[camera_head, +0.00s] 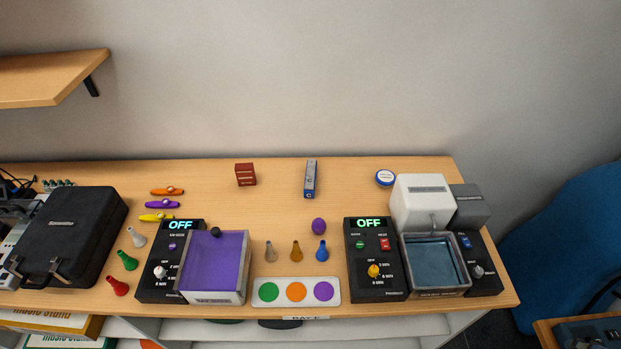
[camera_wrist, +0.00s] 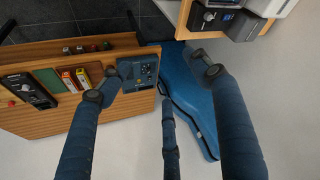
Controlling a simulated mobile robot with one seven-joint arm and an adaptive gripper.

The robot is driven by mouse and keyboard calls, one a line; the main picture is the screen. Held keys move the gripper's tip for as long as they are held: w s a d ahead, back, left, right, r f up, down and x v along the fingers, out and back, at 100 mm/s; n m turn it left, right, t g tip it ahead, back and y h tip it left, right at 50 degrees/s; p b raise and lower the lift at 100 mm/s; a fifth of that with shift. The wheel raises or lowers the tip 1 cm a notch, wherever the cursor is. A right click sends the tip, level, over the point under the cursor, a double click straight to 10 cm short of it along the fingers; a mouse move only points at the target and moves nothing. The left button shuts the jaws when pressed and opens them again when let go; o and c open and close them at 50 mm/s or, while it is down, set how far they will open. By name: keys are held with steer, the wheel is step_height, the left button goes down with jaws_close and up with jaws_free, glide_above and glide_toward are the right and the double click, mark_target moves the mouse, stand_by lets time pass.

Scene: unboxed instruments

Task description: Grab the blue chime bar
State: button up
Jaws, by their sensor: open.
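The blue chime bar (camera_head: 311,180) lies near the back of the wooden desk (camera_head: 420,170), a little right of centre in the head view. It is a narrow block with light markings, its long side running front to back. It does not show in the wrist view.
A red block (camera_head: 245,174) lies left of the bar and a round blue-and-white tin (camera_head: 385,178) right of it. A purple egg-shaped thing (camera_head: 319,226) sits in front. Control boxes with OFF displays (camera_head: 375,260) stand nearer the front. A large blue case (camera_wrist: 193,100) is beyond the desk.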

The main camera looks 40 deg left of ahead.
steer(key=w+a+r+n+g+y+p, duration=0.1)
steer(key=w+a+r+n+p, duration=0.2)
steer(key=w+a, duration=0.8)
steer(key=w+a+r+g+p, duration=0.1)
steer(key=w+a+r+p, duration=0.35)
steer(key=w+a, duration=0.55)
steer(key=w+a+f+n+g+p, duration=0.15)
steer(key=w+a, duration=0.35)
steer(key=a, duration=0.6)
steer(key=w+a+f+n+g+p, duration=0.15)
steer(key=a+f, duration=0.25)
steer(key=a, duration=0.8)
steer(key=a+f+p, duration=0.3)
steer(key=a+f, duration=0.2)
steer(key=a, duration=0.6)
steer(key=s+a+f+n+p, duration=0.1)
steer(key=s+a+f, duration=0.3)
steer(key=a, duration=0.5)
steer(key=s+a+f+n+h+p, duration=0.1)
steer(key=s+a+f, duration=0.3)
steer(key=a+f, duration=0.5)
steer(key=shift+a+f+g+p, duration=0.15)
steer(key=shift+a+g+p, duration=0.2)
steer(key=shift+p, duration=0.45)
glide_above(313, 173)
steer(key=shift+s+f, duration=0.1)
steer(key=shift+f, duration=4.2)
